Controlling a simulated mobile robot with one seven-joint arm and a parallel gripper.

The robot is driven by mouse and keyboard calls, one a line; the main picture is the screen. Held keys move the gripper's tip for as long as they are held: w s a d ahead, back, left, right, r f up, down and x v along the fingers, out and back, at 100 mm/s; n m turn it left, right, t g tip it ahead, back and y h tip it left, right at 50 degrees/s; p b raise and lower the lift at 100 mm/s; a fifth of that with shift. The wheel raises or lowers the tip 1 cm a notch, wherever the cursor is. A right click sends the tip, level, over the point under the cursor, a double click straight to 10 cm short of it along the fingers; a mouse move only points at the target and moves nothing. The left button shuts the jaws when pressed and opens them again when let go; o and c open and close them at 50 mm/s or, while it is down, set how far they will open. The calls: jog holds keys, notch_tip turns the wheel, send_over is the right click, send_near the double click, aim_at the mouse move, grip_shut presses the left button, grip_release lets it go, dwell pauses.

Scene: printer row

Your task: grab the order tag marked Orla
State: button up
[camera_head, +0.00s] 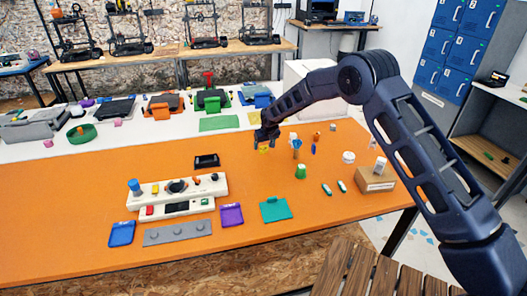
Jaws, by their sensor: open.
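No lettering reading Orla is legible, so I cannot tell which thing is the order tag. Two small green-and-white pieces (326,188) (342,186) lie flat on the orange tabletop (75,200), right of centre. A small white upright piece (380,165) stands on a cardboard-brown block (375,181) at the table's right. My gripper (265,138) is open above the far part of the orange surface, small in view. A small yellow thing (264,150) shows just below it; I cannot tell whether they touch. My gripper is apart from the green-and-white pieces and the block.
A white control panel (205,187) stands left of centre. Blue (121,233), purple (231,215) and teal (275,209) flat pieces lie near the front, beside a grey strip (178,233). A green cup-like thing (301,171) and a white round thing (348,157) stand between gripper and block.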

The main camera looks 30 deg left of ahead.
aim_at(264, 149)
jog(key=x, duration=0.2)
jog(key=shift+w+a+f, duration=0.1)
jog(key=shift+f, duration=0.15)
jog(key=c, duration=1)
jog(key=shift+c, duration=0.2)
